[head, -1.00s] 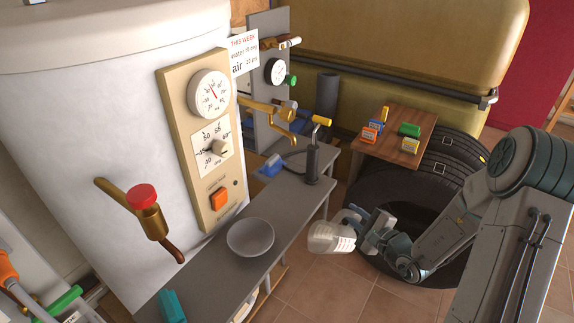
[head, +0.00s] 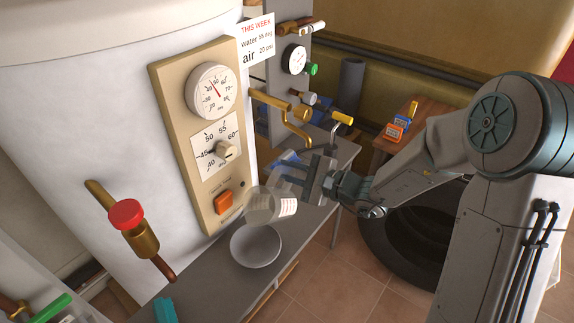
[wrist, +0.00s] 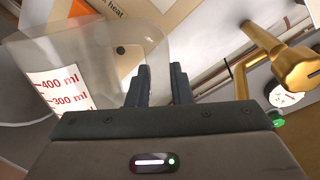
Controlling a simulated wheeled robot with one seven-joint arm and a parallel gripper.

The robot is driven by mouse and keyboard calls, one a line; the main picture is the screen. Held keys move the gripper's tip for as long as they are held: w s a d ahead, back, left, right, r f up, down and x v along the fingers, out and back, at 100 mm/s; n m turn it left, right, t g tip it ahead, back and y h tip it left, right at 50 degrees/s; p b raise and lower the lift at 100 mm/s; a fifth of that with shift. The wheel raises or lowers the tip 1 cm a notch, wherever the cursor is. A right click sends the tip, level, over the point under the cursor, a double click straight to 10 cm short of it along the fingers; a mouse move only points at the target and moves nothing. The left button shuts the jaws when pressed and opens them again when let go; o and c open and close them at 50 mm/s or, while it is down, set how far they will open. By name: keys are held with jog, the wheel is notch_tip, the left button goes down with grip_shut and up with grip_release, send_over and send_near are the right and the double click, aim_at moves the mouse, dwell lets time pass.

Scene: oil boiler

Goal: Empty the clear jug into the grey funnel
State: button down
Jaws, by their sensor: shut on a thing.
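My gripper (head: 286,174) is shut on the clear jug (head: 268,207), from the right side of the picture. The jug is see-through with a white label and red marks. In the wrist view its wall and label (wrist: 60,92) show at the left, and the handle is between my fingers (wrist: 160,86). The jug looks a little tilted, held over the back edge of the round grey funnel (head: 256,248), which stands wide and bowl-like on the bench. I cannot tell what is in the jug. The funnel's lower part is hidden.
The boiler panel (head: 205,130), with dial, knob and orange switch (head: 223,202), stands close behind the jug. A brass pipe (head: 285,108) and a yellow-handled lever (head: 342,119) are near my arm. A teal object (head: 165,309) lies at the bench's front.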

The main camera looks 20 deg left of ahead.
jog(key=shift+w+d+r+m+p, duration=0.2)
jog(key=shift+d+r+m+p, duration=0.3)
jog(key=shift+m+p, duration=0.5)
jog(key=f+b, duration=0.1)
jog(key=f+m+b, duration=0.1)
jog(key=f+b, duration=0.1)
jog(key=shift+w+f+m, duration=0.15)
jog(key=shift+w+m, duration=0.05)
jog(key=shift+m, duration=0.1)
jog(key=shift+b, duration=0.3)
notch_tip(320, 180, down, 3)
jog(key=shift+w+d+r+m+y+b, duration=0.1)
jog(key=shift+m+y+b, duration=0.5)
jog(key=shift+m+b, duration=0.5)
